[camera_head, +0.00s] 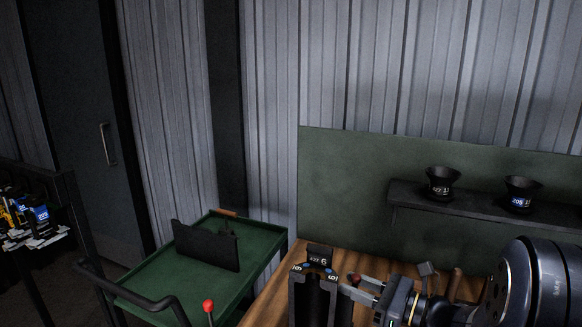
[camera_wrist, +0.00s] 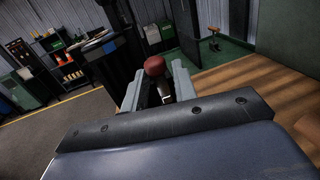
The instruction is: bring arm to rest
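My gripper (camera_head: 352,285) reaches in from the right in the head view, above the wooden table, with its fingers pointing left. The two fingers are apart. In the wrist view my gripper (camera_wrist: 156,82) shows a red knob (camera_wrist: 154,65) on a short metal stem in the gap between the fingers, with some room on both sides. The knob shows small and dark red by the fingers in the head view (camera_head: 355,279). A black mould stand (camera_head: 318,292) with number labels stands just left of the fingertips. I cannot tell whether they touch it.
The wooden table (camera_head: 268,298) holds the stand. A shelf (camera_head: 480,203) on the green panel bears two black funnels (camera_head: 442,183) (camera_head: 520,194). A green cart (camera_head: 160,284) stands to the left, with a red-knobbed lever (camera_head: 208,306) at its front. A rack with bottles (camera_head: 28,216) is far left.

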